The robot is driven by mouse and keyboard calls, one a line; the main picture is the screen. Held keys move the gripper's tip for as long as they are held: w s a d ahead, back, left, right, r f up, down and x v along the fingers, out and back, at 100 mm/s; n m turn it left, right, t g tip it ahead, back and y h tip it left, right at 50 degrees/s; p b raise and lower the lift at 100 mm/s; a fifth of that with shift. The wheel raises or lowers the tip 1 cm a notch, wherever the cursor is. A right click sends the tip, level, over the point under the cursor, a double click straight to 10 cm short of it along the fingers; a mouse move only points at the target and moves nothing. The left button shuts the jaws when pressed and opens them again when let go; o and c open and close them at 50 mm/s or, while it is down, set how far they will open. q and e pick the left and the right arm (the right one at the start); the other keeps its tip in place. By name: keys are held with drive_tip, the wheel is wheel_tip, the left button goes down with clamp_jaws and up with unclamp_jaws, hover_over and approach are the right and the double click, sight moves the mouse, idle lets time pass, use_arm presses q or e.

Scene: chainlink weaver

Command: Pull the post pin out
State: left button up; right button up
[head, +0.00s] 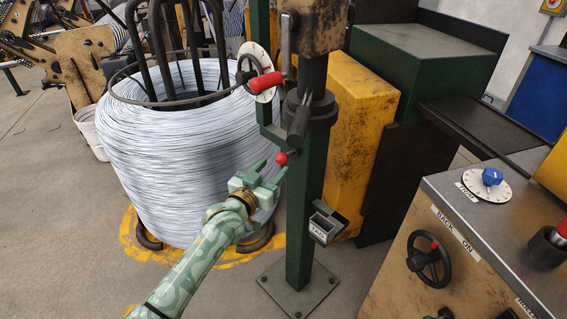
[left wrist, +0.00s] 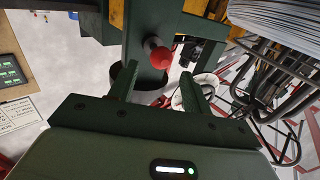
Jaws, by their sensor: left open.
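The post pin (head: 282,158) shows as a small red ball knob on the side of a dark green upright post (head: 308,210). In the left wrist view the red knob (left wrist: 160,57) with its short grey stem sticks out of the green post. My left gripper (head: 271,172) is open and empty, just to the lower left of the knob. In the left wrist view its two fingers (left wrist: 158,84) stand either side of the knob's line, with the knob slightly beyond the tips. The pin's inner part is hidden in the post. My right gripper is not in view.
A large coil of pale wire (head: 185,150) stands left behind my left arm. A red-handled lever (head: 266,82) and dial are above the knob. A small tag box (head: 325,224) hangs on the post. A control console (head: 470,240) stands at the right.

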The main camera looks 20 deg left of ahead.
sight(279, 161)
use_arm(q)
drive_tip(key=w, duration=0.1)
drive_tip(key=w+b, duration=0.1)
drive_tip(key=w, duration=0.3)
drive_tip(key=shift+d+f+b, duration=0.25)
drive_tip(key=shift+d+b, duration=0.15)
drive_tip(key=shift+w+d+r, duration=0.1)
drive_tip(key=shift+w+r, duration=0.1)
drive_tip(key=shift+w, duration=0.35)
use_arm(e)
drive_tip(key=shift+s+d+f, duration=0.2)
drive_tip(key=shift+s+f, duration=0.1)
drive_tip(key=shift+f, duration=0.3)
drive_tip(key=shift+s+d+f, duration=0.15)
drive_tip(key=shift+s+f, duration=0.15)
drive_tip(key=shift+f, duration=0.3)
